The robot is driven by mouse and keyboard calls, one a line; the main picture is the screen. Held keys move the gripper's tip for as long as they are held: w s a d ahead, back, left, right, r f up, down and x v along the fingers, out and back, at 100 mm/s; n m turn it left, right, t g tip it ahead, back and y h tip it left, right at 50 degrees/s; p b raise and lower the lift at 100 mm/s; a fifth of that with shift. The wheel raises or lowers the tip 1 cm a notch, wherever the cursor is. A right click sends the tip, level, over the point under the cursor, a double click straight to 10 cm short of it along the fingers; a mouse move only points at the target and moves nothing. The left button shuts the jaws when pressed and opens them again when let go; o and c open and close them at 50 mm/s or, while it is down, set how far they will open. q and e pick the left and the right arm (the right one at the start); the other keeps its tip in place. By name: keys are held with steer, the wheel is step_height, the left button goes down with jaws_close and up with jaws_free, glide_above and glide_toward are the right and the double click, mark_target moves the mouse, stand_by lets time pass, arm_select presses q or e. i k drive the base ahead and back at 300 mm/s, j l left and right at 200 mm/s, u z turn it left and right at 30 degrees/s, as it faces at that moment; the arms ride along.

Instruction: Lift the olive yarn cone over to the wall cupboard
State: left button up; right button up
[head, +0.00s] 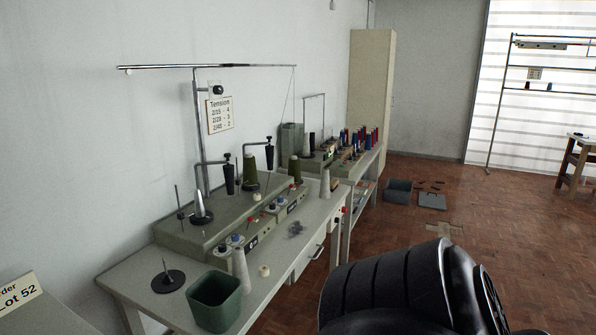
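An olive yarn cone (250,171) stands upright on the green-grey winding machine, between two dark tapered pieces below the bent metal arms. A smaller olive spool-like piece (295,169) shows further right on the machine. A tall beige cupboard (370,88) stands against the wall at the far end, beyond the benches; its front looks shut. Neither of my grippers is in view. A large black ribbed shape fills the bottom right, and I cannot tell whether a gripper is attached to it.
A green bin (215,301), a pale cone (242,271) and a bare spindle base (168,281) sit on the near bench (150,318). A second bench holds red and blue spools (364,138). A grey crate (398,191) and lid (432,201) lie on the floor; parquet to the right is mostly clear.

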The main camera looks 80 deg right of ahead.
mark_target(250, 169)
steer(key=z, duration=2.15)
steer(key=i+l+u, duration=0.1)
steer(key=u, duration=0.3)
steer(key=l+u, duration=0.1)
steer(key=u, duration=0.35)
steer(key=i+l+u, duration=0.1)
steer(key=u, duration=0.3)
steer(key=i+l+u, duration=0.1)
steer(key=l+u, duration=0.4)
steer(key=l, duration=0.35)
steer(key=l+u, duration=0.3)
steer(key=l, duration=1.05)
steer(key=k+l+u, duration=0.1)
steer(key=l, duration=0.5)
steer(key=l+u, duration=0.1)
steer(key=l, duration=0.45)
steer(key=k, duration=0.05)
